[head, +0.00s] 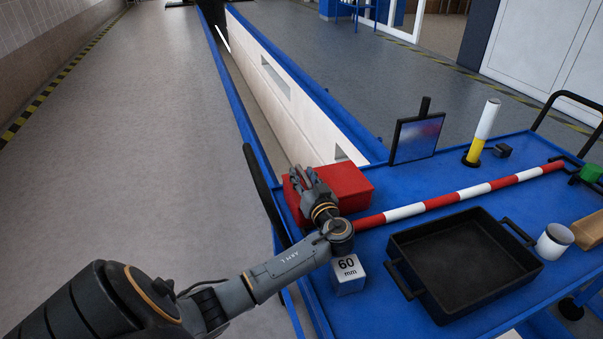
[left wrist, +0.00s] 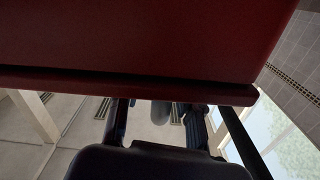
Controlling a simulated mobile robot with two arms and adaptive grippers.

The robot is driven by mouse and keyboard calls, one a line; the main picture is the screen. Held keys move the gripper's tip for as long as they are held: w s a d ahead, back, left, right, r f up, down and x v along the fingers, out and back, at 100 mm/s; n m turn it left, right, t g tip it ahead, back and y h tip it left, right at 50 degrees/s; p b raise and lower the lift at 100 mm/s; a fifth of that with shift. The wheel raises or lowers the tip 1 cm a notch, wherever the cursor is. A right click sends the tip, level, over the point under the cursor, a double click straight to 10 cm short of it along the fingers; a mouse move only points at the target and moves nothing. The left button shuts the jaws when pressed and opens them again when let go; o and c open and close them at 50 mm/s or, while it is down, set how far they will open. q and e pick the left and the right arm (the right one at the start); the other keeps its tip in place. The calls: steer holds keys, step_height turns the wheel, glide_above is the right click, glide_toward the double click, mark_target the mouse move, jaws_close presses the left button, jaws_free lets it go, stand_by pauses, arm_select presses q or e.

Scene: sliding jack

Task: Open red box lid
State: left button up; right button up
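The red box (head: 347,181) sits at the left end of the blue cart, and its lid looks closed. My left gripper (head: 301,178) is at the box's near left side, its fingers overlapping the box in the head view. In the left wrist view, the red box (left wrist: 140,40) fills the upper part, with a rim along its lower edge. The fingers of my left gripper (left wrist: 155,110) stand apart there, reaching toward that rim; their tips are hidden, so contact is unclear. My right gripper is not in view.
On the blue cart (head: 375,315) are a 60 mm block (head: 347,275), a black tray (head: 465,262), a red-and-white bar (head: 460,195), a white mug (head: 553,241) and a dark panel (head: 416,137). A low wall (head: 290,95) runs behind the box. The floor at left is clear.

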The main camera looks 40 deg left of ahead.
arm_select(q)
steer(key=shift+x, duration=0.8)
steer(key=shift+c, duration=0.5)
jaws_close()
steer(key=shift+r, duration=0.1)
